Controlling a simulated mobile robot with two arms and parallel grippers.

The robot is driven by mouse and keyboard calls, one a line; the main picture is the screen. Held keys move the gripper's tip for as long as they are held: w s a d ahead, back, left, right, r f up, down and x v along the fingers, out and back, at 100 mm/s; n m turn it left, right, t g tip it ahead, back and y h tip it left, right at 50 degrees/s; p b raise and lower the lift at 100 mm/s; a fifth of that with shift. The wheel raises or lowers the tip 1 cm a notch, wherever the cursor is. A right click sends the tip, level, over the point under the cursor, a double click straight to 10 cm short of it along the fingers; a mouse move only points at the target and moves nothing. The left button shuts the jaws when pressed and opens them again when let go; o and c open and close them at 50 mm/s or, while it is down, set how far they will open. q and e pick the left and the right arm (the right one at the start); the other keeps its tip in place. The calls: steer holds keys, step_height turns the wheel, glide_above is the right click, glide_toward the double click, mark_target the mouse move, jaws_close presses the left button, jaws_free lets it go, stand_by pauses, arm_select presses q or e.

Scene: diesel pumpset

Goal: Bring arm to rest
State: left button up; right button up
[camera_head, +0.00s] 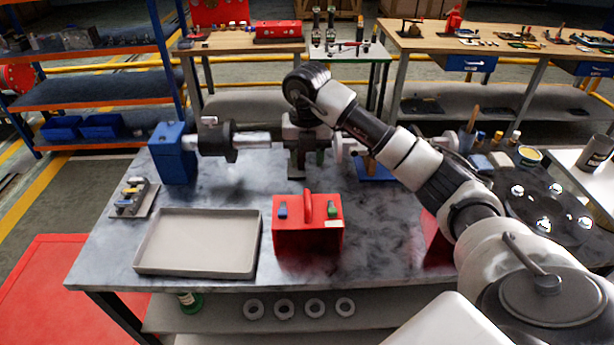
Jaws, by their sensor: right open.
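My right arm (400,155) reaches in from the lower right and stretches across the table toward its back middle. Its wrist (308,88) is bent downward. My right gripper (306,158) hangs below it in front of the horizontal shaft assembly. It is open, and I see nothing held in it. The fingertips are small and dark, and I cannot tell whether they touch the assembly. My left arm and gripper are not in view.
The grey worktable (215,190) carries a blue block (173,152) with a shaft (255,139), an empty tray (198,270), a red box (308,232) and a small block set (135,197). Small containers (529,155) stand at the right.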

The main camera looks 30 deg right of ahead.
steer(key=shift+r, duration=0.5)
